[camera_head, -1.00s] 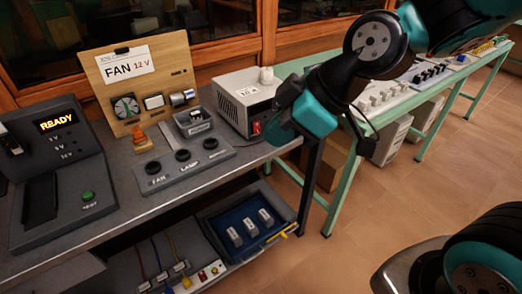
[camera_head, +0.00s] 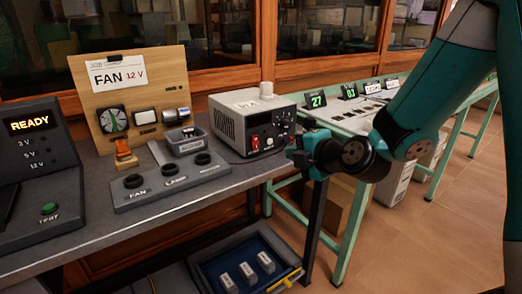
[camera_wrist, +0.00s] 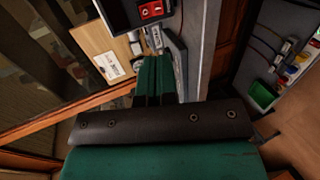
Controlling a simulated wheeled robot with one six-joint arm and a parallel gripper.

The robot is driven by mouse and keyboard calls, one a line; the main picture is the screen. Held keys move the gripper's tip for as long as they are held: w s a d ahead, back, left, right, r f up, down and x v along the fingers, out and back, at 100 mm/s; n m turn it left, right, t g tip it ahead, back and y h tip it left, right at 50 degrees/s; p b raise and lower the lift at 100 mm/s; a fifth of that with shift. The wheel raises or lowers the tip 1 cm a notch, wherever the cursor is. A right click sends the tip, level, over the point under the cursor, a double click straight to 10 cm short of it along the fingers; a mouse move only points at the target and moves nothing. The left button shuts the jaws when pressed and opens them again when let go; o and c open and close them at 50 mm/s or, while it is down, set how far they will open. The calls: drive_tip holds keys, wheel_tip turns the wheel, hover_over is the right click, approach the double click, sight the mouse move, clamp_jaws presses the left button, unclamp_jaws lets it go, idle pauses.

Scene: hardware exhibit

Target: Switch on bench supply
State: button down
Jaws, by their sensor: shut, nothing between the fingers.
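The bench supply (camera_head: 238,127) is a pale grey box with a dark front panel, standing at the right end of the grey bench. Its red switch (camera_head: 255,142) is at the lower left of the front panel. In the wrist view the red switch (camera_wrist: 151,10) shows at the top edge, and only part of the supply's dark front is in frame. My gripper (camera_head: 292,149) is just right of the supply's front in the head view, apart from the switch. In the wrist view my teal fingers (camera_wrist: 154,64) are together and empty, pointing toward the supply's side of the bench.
A fan board (camera_head: 160,90) stands behind a panel of black knobs (camera_head: 170,183). A dark console (camera_head: 35,165) reading READY is at the left. A green-legged table (camera_head: 345,110) with displays stands at the right. Below is a blue-lined tray (camera_head: 235,255).

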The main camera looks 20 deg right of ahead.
sight(257, 148)
drive_tip(key=p+x, duration=0.3)
drive_tip(key=x, duration=1)
drive_tip(key=shift+w+a+f, duration=0.1)
drive_tip(key=shift+w+f, duration=0.15)
drive_tip(key=shift+w, duration=0.15)
drive_tip(key=shift+f, duration=0.1)
